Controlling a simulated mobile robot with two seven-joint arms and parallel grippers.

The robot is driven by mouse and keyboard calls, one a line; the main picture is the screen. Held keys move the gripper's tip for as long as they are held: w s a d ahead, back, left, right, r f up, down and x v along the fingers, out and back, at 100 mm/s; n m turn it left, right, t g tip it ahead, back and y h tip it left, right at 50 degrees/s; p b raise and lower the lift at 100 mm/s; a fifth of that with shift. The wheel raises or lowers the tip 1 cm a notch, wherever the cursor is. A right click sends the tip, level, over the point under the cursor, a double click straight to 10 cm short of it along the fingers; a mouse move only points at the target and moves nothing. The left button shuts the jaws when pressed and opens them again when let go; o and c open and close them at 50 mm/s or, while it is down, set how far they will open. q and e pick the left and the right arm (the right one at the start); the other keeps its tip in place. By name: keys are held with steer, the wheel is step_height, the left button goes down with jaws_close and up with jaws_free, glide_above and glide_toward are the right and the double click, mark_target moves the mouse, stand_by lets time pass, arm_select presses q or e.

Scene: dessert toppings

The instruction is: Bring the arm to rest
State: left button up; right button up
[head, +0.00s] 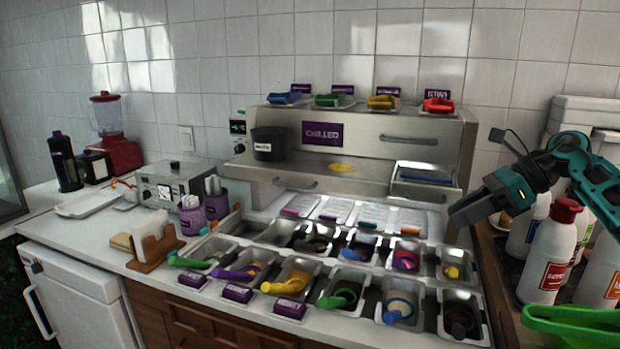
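My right gripper (466,213) and teal arm (578,165) come in from the right in the head view. The gripper points left and down, beside the right end of the steel chilled topping station (455,150). Its dark fingers look close together, but I cannot tell whether they are open or shut. I see nothing hanging from it. My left arm and gripper are not in view.
Topping bins with coloured scoops, such as the yellow scoop (287,284), fill the counter. White bottles (548,255) with a red cap stand at the right under my arm. A napkin holder (154,245) stands left.

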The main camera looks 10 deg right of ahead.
steer(key=s+a+f+m+t+y, duration=0.1)
steer(key=a+f+m+t+y, duration=0.3)
steer(key=a+f+m, duration=0.45)
steer(key=s+a+f+m+t+y, duration=0.2)
steer(key=a+f+m+t+y, duration=0.3)
steer(key=a, duration=0.6)
steer(key=s+f+m+g+h, duration=0.1)
steer(key=s+f+m+h, duration=0.7)
steer(key=m, duration=0.8)
steer(key=s+d+f+m+g+h, duration=0.1)
steer(key=s+f+m+h, duration=0.7)
steer(key=s+f+m, duration=0.5)
steer(key=f+m, duration=0.2)
steer(key=shift+s+m+h, duration=0.2)
steer(key=shift+m+h, duration=0.1)
steer(key=shift+m, duration=0.05)
steer(key=shift+d+r, duration=0.1)
steer(key=shift+c, duration=0.4)
